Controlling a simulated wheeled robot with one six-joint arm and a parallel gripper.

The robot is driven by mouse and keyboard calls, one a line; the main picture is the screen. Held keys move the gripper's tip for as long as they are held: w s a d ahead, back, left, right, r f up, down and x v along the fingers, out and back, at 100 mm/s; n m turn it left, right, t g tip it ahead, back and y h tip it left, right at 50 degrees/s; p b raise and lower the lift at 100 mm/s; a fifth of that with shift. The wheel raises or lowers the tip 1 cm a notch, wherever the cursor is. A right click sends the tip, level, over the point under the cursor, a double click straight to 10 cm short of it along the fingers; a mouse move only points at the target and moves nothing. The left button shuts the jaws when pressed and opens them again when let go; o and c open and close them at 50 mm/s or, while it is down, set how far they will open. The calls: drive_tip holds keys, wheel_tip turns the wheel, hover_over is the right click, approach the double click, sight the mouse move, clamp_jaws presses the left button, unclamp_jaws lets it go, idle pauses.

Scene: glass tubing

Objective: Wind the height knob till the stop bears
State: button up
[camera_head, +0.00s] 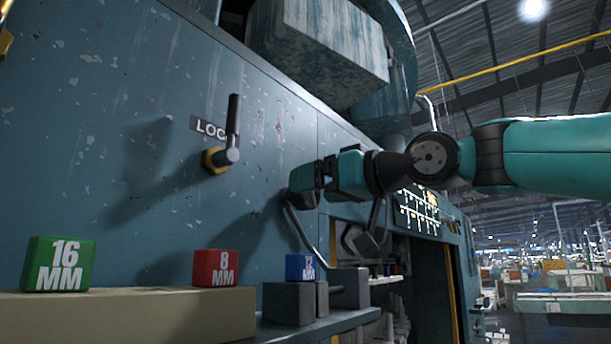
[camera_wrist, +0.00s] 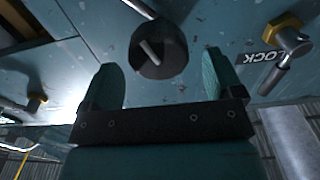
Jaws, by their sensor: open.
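A dark round knob (camera_wrist: 158,35) with a pale pin across its face stands on the teal panel in the wrist view. My gripper (camera_wrist: 160,60) is open, with one finger to either side of the knob and visible gaps between. I cannot tell how deep the knob sits between the fingers. In the head view my gripper (camera_head: 298,186) is close to the machine's front panel, and the knob is hidden there. No stop can be clearly picked out, so its contact cannot be told.
A black lever (camera_head: 232,125) on a brass nut, by a partly covered "LOC" label, juts out left of my gripper. Below, a green 16 MM block (camera_head: 59,264) and a red 8 MM block (camera_head: 222,268) sit on a beige ledge (camera_head: 120,315). A blue block (camera_head: 299,267) sits on dark metal.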

drive_tip(key=shift+p+x, duration=0.5)
drive_tip(key=shift+x, duration=1.1)
drive_tip(key=shift+c, duration=0.2)
drive_tip(key=c, duration=0.8)
drive_tip(key=shift+m, duration=0.3)
drive_tip(key=m, duration=0.3)
drive_tip(key=shift+m+p, duration=0.3)
drive_tip(key=shift+p, duration=0.05)
drive_tip(key=shift+w+d+m+p, duration=0.15)
drive_tip(key=shift+m+p, duration=0.2)
drive_tip(key=shift+m, duration=1.45)
drive_tip(key=shift+f, duration=0.1)
